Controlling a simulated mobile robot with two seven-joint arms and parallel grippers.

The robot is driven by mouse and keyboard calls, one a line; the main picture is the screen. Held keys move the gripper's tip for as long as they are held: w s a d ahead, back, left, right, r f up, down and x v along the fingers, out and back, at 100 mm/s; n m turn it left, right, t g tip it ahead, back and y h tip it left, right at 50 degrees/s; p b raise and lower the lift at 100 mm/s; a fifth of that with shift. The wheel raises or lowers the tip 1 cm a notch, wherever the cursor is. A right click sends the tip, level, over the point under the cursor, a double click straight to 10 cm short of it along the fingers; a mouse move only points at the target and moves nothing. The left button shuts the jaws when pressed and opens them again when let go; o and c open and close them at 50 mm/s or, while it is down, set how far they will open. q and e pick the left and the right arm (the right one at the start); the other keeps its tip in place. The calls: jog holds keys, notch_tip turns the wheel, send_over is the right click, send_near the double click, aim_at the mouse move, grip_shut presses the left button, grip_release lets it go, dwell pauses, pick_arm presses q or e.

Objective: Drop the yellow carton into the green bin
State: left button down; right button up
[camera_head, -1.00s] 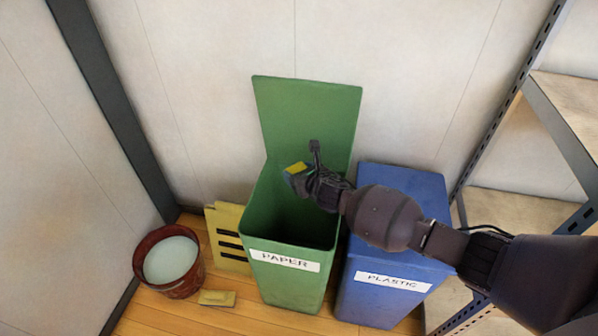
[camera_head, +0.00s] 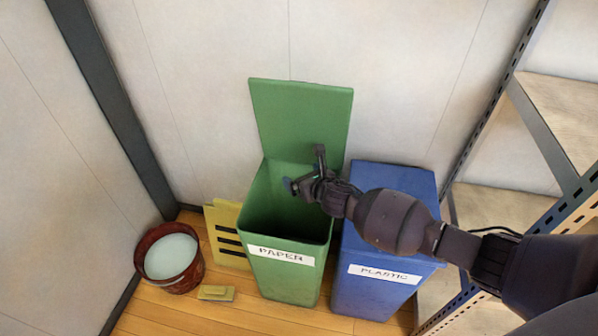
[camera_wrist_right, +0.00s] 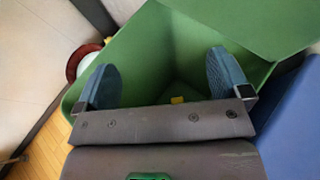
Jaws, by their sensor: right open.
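The green bin (camera_head: 285,272), labelled PAPER, stands on the floor with its lid up against the wall. My right gripper (camera_head: 292,186) is over the bin's opening, and its fingers are apart and empty. In the right wrist view the open fingers (camera_wrist_right: 164,80) show above the inside of the green bin (camera_wrist_right: 150,52). A small yellow piece, apparently the yellow carton (camera_wrist_right: 177,100), is seen down inside the bin between the fingers, partly hidden by the gripper body. The carton is not visible in the head view. My left gripper is not in view.
A closed blue bin (camera_head: 374,290) labelled PLASTIC stands right of the green bin, under my right arm. A metal shelf (camera_head: 480,205) is at the right. A yellow panel with black stripes (camera_head: 226,232), a red bucket (camera_head: 172,284) and a small yellowish block (camera_head: 216,293) are at the left.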

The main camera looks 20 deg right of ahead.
pick_arm(q)
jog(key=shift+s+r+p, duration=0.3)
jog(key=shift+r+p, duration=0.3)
jog(key=shift+p, duration=0.15)
pick_arm(e)
jog(key=shift+v, duration=2.8)
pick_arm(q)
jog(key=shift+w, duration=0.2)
